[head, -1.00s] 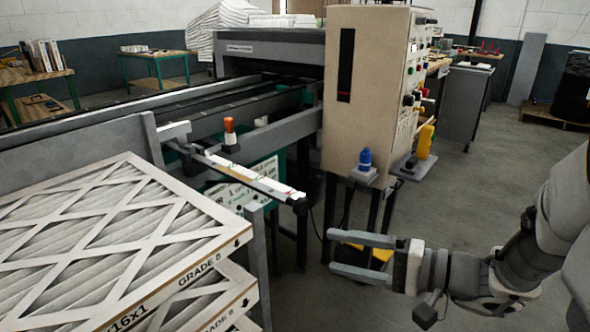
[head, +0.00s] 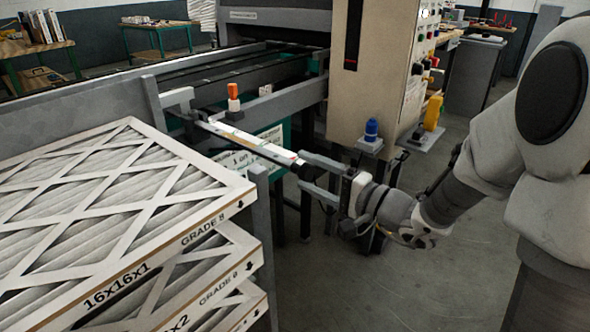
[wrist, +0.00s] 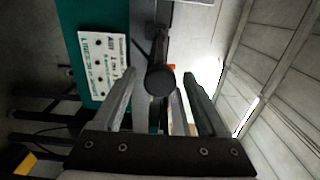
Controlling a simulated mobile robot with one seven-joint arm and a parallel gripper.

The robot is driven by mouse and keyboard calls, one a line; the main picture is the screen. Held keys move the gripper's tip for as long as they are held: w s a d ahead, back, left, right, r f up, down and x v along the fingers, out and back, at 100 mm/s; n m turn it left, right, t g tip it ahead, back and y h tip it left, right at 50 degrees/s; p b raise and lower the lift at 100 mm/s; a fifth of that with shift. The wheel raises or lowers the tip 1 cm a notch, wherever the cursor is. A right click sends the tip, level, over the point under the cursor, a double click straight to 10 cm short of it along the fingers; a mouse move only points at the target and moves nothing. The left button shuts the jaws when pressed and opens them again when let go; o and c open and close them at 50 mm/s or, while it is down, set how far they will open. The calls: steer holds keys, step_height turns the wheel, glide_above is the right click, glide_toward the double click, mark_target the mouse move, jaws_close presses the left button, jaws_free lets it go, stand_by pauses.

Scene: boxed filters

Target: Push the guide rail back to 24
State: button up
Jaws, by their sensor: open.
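The guide rail's scale bar (head: 250,145) runs from the conveyor side toward me, white-topped with red marks, with a dark round end knob. In the wrist view the round black end knob (wrist: 160,80) sits between and just beyond my fingers. My gripper (head: 303,177) is open, its two fingers on either side of the rod's end in the head view. I cannot tell whether they touch it. An orange-topped clamp handle (head: 233,97) stands on the rail. The scale numbers are too small to read.
A stack of boxed filters (head: 120,210) fills the left foreground. The beige control cabinet (head: 375,80) stands right of the bar, with a blue-capped item (head: 371,131) and a yellow item (head: 433,113) on its shelves. A sign plate (wrist: 104,65) hangs below the rail.

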mark_target(295, 163)
steer(key=shift+x, duration=2)
jaws_close()
